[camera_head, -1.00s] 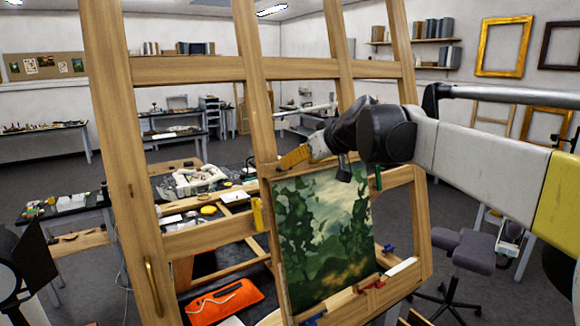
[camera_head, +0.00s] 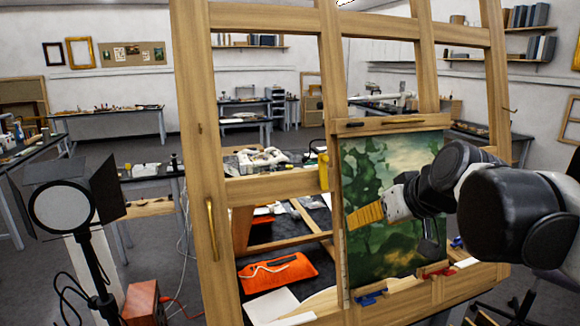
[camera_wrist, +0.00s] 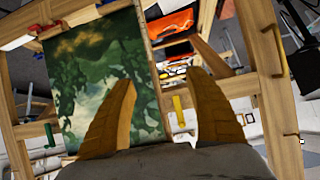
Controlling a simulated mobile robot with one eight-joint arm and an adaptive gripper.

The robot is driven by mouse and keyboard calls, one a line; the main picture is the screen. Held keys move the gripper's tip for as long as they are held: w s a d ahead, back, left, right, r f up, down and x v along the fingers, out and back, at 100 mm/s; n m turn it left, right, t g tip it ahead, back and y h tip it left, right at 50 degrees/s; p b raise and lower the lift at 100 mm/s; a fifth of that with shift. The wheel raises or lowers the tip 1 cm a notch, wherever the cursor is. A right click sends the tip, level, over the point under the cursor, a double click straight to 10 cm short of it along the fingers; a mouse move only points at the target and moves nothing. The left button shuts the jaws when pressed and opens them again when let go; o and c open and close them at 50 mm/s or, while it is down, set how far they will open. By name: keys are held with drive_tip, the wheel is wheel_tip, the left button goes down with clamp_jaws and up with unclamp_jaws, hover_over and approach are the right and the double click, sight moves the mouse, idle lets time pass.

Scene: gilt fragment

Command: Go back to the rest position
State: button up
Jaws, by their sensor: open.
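My gripper (camera_head: 367,214) is in front of the green landscape painting (camera_head: 375,215) in the head view, with its yellow fingers pointing left. The painting stands upright on a large wooden easel (camera_head: 212,150). In the wrist view my gripper (camera_wrist: 163,100) shows two yellow fingers spread apart with nothing between them. The wrist view is turned over, and the painting (camera_wrist: 95,80) lies behind the left finger. My arm hides part of the painting's right side in the head view.
A black studio lamp (camera_head: 62,205) stands at the left, with a red box (camera_head: 141,302) on the floor near it. An orange pouch (camera_head: 278,272) lies behind the easel's lower frame. Benches line the back wall. Open floor shows between the lamp and the benches.

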drive_tip(key=s+f+h+b, duration=0.1)
drive_tip(key=s+f+b, duration=0.4)
drive_tip(key=f, duration=0.6)
drive_tip(key=s+f+m+g+b, duration=0.1)
drive_tip(key=s+f+b, duration=0.4)
drive_tip(key=f, duration=0.7)
drive_tip(key=s+f+m+g+h+b, duration=0.1)
drive_tip(key=s+f+b, duration=0.4)
drive_tip(key=s+f, duration=0.3)
wheel_tip(320, 180, down, 3)
drive_tip(key=shift+s+d+f+h, duration=0.2)
drive_tip(key=shift+s+d+h, duration=0.1)
drive_tip(key=shift+s+d, duration=0.15)
